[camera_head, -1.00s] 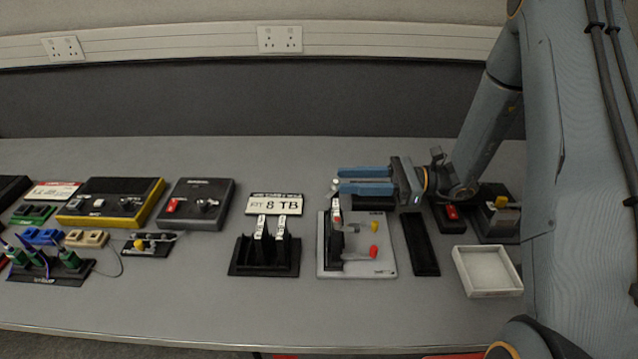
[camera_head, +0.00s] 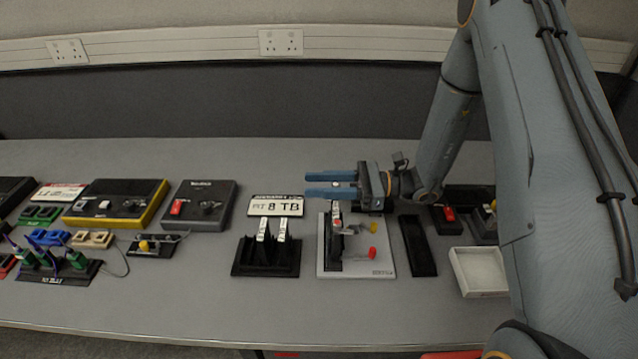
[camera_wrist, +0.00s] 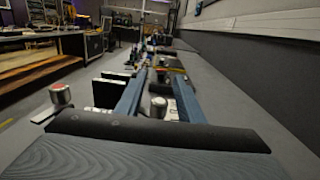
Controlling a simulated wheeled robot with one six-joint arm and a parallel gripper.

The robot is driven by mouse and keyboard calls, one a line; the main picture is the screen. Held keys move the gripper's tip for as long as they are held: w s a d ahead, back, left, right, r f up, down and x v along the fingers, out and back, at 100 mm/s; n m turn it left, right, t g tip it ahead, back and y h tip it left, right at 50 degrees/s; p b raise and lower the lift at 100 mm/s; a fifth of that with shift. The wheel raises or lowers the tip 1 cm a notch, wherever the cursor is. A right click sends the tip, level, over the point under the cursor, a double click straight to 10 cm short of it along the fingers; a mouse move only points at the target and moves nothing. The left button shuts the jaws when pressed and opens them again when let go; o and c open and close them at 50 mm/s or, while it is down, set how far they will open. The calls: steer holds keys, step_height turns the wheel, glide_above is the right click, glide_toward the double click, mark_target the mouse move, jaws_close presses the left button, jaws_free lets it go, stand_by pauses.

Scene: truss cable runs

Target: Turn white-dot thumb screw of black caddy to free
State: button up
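The black caddy (camera_head: 334,250) stands on a light grey plate (camera_head: 384,262) right of the table's middle. My gripper (camera_head: 308,184) is open and empty above the back end of this plate, its blue fingers pointing left. A silver thumb screw with a pale top (camera_wrist: 158,104) shows between the fingers in the wrist view, with a gap on each side. It also shows as a small silver spot between the fingers in the head view (camera_head: 336,185). A second silver screw with a red dot (camera_wrist: 60,94) stands outside the left finger. The screw's lower part is hidden.
A yellow knob (camera_head: 373,228) and red knob (camera_head: 372,253) are on the plate. A black stand (camera_head: 266,268) with two white-labelled pieces and an "8 TB" sign (camera_head: 275,206) are to the left. A black strip (camera_head: 418,246) and white tray (camera_head: 478,290) lie right.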

jaws_close()
steer(key=shift+t, duration=0.3)
steer(key=shift+w+d+m+t+h+p, duration=0.15)
steer(key=shift+w+m+t+h+p, duration=0.35)
steer(key=shift+m+t, duration=0.95)
steer(key=shift+w+d+m+t+h, duration=0.1)
steer(key=shift+w+m+t+h, duration=0.15)
steer(key=shift+m+t+h, duration=1.15)
steer(key=shift+w+d+m+t+p, duration=0.25)
steer(key=shift+m+t, duration=0.6)
steer(key=shift+t, duration=1.3)
steer(key=shift+w, duration=0.2)
